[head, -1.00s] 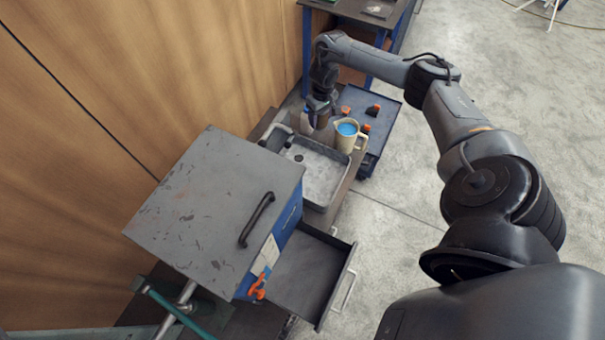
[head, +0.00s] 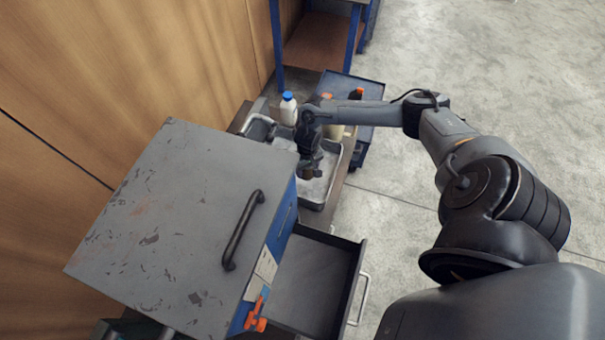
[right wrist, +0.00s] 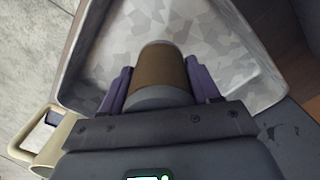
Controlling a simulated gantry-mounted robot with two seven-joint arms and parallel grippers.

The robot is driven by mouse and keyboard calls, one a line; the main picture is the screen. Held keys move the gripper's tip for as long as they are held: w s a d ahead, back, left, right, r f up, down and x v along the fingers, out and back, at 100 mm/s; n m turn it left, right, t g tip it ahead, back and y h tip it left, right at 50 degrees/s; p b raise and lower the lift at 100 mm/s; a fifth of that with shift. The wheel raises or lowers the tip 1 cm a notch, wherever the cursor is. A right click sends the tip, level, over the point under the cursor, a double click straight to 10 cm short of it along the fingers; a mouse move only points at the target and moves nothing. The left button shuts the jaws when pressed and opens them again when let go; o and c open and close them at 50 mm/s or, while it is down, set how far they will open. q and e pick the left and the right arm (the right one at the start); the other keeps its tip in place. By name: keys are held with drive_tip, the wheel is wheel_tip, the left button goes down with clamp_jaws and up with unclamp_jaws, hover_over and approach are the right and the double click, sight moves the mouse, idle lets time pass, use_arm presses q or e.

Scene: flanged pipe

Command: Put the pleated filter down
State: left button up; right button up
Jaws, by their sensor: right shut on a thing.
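The pleated filter (right wrist: 158,68) is a brown cylinder with a grey end cap in the right wrist view. My right gripper (right wrist: 160,84) is shut on it, with a purple finger on each side. The filter is over a grey metal tray (right wrist: 235,75); whether it touches the tray floor I cannot tell. In the head view my right gripper (head: 309,174) is over the tray (head: 317,195), behind the cabinet's edge, and the filter is small and mostly hidden there. My left gripper is not in view.
A grey-topped cabinet (head: 180,225) with an open drawer (head: 312,285) stands in front of the tray. A white bottle with a blue cap (head: 288,108) stands behind it. A beige jug (right wrist: 65,142) is beside the tray. A dark cart (head: 352,85) stands behind.

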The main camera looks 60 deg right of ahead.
sight(305, 186)
drive_tip(key=shift+a+f+b, duration=0.2)
drive_tip(key=shift+a+f, duration=0.1)
drive_tip(key=shift+f, duration=0.2)
drive_tip(key=shift+a+f+b, duration=0.2)
drive_tip(key=shift+a+f, duration=0.1)
drive_tip(key=shift+f, duration=0.2)
drive_tip(key=shift+a+f, duration=0.1)
drive_tip(key=shift+f, duration=0.3)
wheel_tip(305, 186, down, 4)
drive_tip(key=shift+r+b, duration=0.15)
drive_tip(key=shift+b, duration=0.8)
drive_tip(key=shift+f, duration=0.2)
drive_tip(key=o, duration=1.1)
